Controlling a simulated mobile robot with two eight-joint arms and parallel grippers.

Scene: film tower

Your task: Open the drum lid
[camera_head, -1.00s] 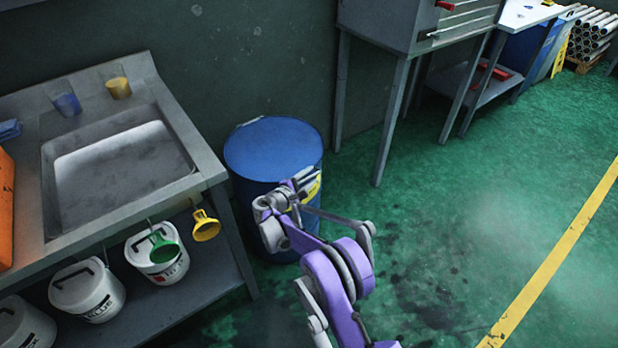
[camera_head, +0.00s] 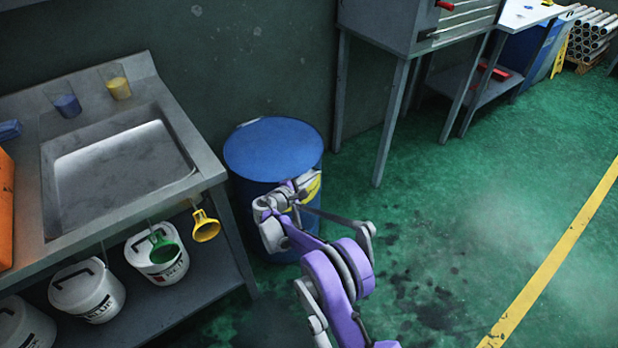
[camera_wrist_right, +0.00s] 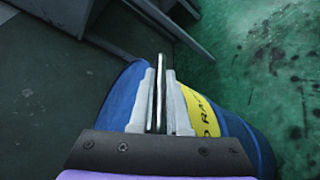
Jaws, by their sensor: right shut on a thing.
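The blue drum (camera_head: 252,215) stands on the floor to the right of the sink bench. Its round blue lid (camera_head: 270,147) lies flat on top. My right gripper (camera_head: 303,184) is at the drum's front right rim, by the yellow label. The drum's blue side and yellow label (camera_wrist_right: 202,115) show behind the fingers. My left gripper is out of view.
The sink bench (camera_head: 205,170) is close on the drum's left, with white buckets (camera_head: 88,290) and hanging funnels (camera_head: 205,226) below. The wall is behind. A grey cabinet on legs (camera_head: 400,25) stands at the back right. The green floor (camera_head: 470,200) is clear on the right.

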